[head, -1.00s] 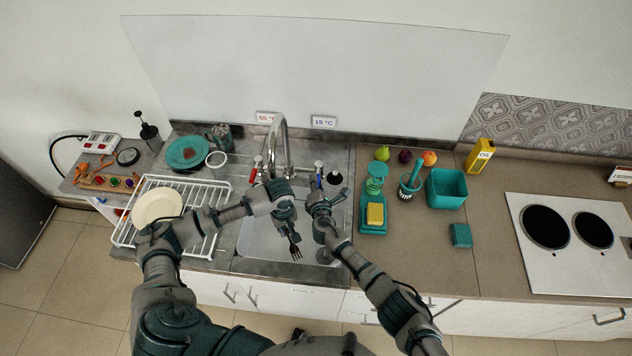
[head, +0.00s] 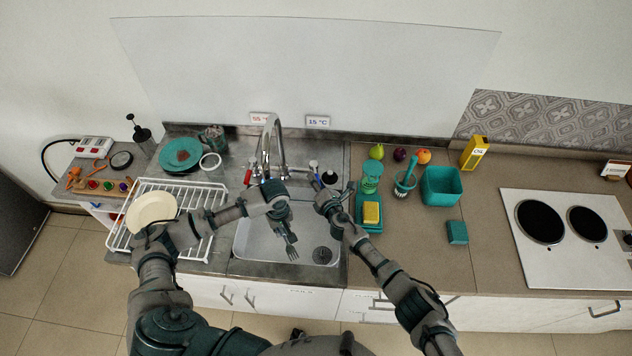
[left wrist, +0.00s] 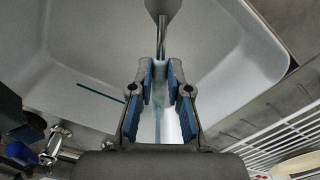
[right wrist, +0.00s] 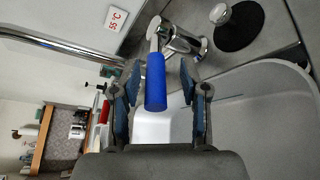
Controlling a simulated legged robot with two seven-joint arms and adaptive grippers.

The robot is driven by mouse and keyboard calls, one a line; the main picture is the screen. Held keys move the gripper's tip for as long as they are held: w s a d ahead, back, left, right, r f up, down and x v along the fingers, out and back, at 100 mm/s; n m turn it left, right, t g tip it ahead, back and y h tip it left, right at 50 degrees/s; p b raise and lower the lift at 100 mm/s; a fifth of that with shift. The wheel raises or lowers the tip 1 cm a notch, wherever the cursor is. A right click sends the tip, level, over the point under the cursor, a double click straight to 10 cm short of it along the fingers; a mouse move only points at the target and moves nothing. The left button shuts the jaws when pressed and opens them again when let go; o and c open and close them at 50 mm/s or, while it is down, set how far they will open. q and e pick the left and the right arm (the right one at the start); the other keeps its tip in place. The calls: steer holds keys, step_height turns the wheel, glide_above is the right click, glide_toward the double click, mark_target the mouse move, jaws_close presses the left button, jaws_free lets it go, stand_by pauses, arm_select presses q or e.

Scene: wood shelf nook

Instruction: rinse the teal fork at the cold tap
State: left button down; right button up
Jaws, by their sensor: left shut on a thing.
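The teal fork (head: 291,248) is held in my left gripper (head: 283,222), tines pointing down over the sink basin. In the left wrist view my left gripper (left wrist: 160,75) is shut on the fork (left wrist: 162,35), whose grey, shiny neck and head show beyond the fingertips. The tap's tall curved spout (head: 280,145) stands behind the sink. The cold tap's blue lever (right wrist: 155,80) lies between the fingers of my right gripper (right wrist: 157,90), which is open around it with gaps. I cannot tell whether water runs.
The sink basin (head: 255,240) has a round drain (head: 322,255) at right. A white wire rack (head: 140,225) with a cream plate (head: 152,210) stands left. A yellow sponge (head: 371,212) on a teal tray and a teal bin (head: 442,186) stand right. A red hot lever (right wrist: 104,112) is near.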

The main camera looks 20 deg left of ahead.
steer(key=shift+s+d+r, duration=0.3)
steer(key=shift+s+d, duration=0.1)
steer(key=shift+d, duration=0.1)
steer(key=v, duration=1)
steer(key=shift+s+f, duration=0.25)
steer(key=shift+s, duration=0.05)
steer(key=shift+d, duration=0.1)
